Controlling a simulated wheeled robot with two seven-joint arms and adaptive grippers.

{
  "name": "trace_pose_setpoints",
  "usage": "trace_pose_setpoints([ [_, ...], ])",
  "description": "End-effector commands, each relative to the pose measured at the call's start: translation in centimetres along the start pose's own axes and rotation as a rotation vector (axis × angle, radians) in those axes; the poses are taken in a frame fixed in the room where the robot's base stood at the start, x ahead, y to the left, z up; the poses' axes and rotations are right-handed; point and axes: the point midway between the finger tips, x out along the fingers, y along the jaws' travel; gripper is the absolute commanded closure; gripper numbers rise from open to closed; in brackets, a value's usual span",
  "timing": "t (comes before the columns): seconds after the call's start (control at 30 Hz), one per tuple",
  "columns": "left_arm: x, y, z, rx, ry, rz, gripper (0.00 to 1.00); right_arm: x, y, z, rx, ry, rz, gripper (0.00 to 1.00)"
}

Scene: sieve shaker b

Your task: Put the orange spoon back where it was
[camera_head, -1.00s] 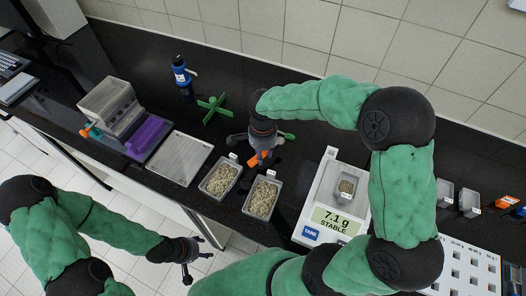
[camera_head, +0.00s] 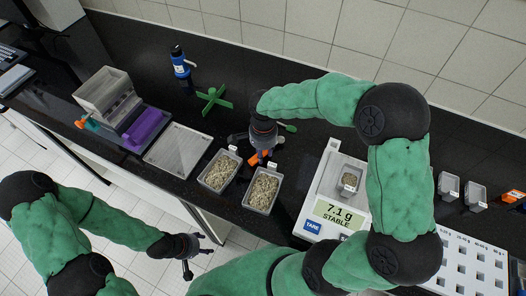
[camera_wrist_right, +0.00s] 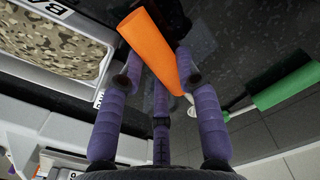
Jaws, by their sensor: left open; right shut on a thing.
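The orange spoon (camera_head: 254,158) is in my right gripper (camera_head: 262,147), just behind the back edge of two grey trays of grainy material. In the right wrist view, its orange handle (camera_wrist_right: 148,42) slants between the purple fingers of my right gripper (camera_wrist_right: 160,75), which is shut on it. The spoon's other end is mostly hidden. My left gripper (camera_head: 189,258) is open and empty, low in front of the counter edge.
A left tray (camera_head: 217,171) and right tray (camera_head: 262,190) stand close in front of the right gripper. A green-handled spoon (camera_wrist_right: 285,85) lies behind it. A green cross-shaped stand (camera_head: 214,99) is behind left. The scale (camera_head: 325,205), reading 7.1 g, stands to the right.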

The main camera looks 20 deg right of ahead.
Motion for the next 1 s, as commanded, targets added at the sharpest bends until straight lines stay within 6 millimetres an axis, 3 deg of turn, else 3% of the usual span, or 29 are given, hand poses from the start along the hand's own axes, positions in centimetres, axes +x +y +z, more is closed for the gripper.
trace_pose_setpoints([
  [0.7,1.0,-0.3,0.0,0.0,0.0,0.0,0.42,1.3,0.0,0.0,0.0,0.0,0.0,0.91],
  [0.73,0.9,-0.3,0.0,0.0,0.0,0.0,0.42,1.2,0.0,0.0,0.0,0.0,0.0,0.58],
  [0.8,0.9,-0.3,0.0,0.0,0.0,0.0,0.42,1.2,0.0,0.0,0.0,0.0,0.0,0.39],
  [1.0,0.9,-0.3,0.0,0.0,0.0,0.0,0.42,1.2,0.0,0.0,0.0,0.0,0.0,0.39],
])
